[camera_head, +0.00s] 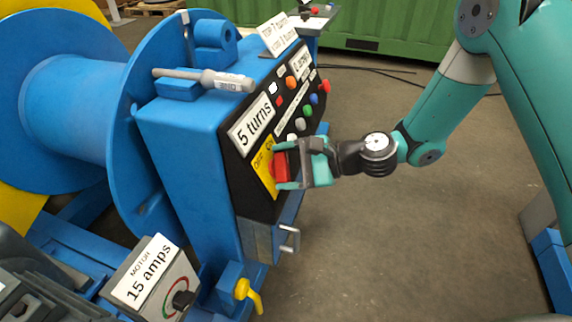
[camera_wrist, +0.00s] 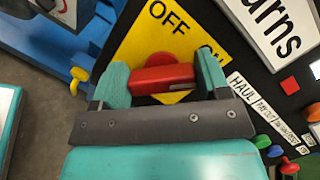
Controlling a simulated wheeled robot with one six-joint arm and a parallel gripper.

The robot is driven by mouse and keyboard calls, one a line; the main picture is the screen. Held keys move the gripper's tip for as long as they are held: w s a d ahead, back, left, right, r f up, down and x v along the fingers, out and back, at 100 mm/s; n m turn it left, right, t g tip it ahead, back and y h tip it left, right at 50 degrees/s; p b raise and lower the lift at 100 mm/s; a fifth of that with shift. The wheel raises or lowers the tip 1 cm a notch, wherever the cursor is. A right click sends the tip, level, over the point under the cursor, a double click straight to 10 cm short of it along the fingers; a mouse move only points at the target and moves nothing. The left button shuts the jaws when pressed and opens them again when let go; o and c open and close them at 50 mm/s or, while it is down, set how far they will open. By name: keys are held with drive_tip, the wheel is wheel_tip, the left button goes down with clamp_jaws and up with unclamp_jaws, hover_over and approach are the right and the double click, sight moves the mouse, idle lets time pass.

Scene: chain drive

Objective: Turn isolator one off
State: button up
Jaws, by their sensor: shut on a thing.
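The isolator's red handle (camera_head: 280,167) sits on a yellow plate (camera_head: 264,170) marked OFF and ON, low on the black panel of the blue cabinet. My gripper (camera_head: 287,168) is shut on the red handle, with one finger on each side. In the wrist view the red handle (camera_wrist: 163,79) lies between the two teal fingers of my gripper (camera_wrist: 162,84). The yellow plate (camera_wrist: 135,50) shows OFF clearly there, while ON is partly hidden by a finger. Whether the handle points at ON or OFF I cannot tell.
Coloured buttons (camera_head: 305,110) and a "5 turns" label (camera_head: 251,125) are above the handle on the panel. A metal drawer handle (camera_head: 290,238) and a yellow lever (camera_head: 247,292) are below. A "15 amps" motor box (camera_head: 152,277) stands lower left.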

drive_tip(key=n+g, duration=0.1)
drive_tip(key=n, duration=0.4)
drive_tip(key=shift+s+f+h+p, duration=0.1)
drive_tip(key=shift+s+h+p, duration=0.05)
drive_tip(key=shift+h+p, duration=0.25)
drive_tip(key=n, duration=0.4)
drive_tip(key=shift+d+f+n+h, duration=0.2)
drive_tip(key=shift+n+h, duration=0.1)
drive_tip(key=shift+h, duration=0.1)
drive_tip(key=n+h+b, duration=0.1)
drive_tip(key=n, duration=0.3)
drive_tip(key=shift+f, duration=0.2)
drive_tip(key=shift+n+h+b, duration=0.4)
drive_tip(key=shift+n+b, duration=0.2)
drive_tip(key=shift+n, duration=1.1)
drive_tip(key=shift+d, duration=0.1)
drive_tip(key=o, duration=0.9)
drive_tip(key=shift+o, duration=0.2)
drive_tip(key=shift+r, duration=0.1)
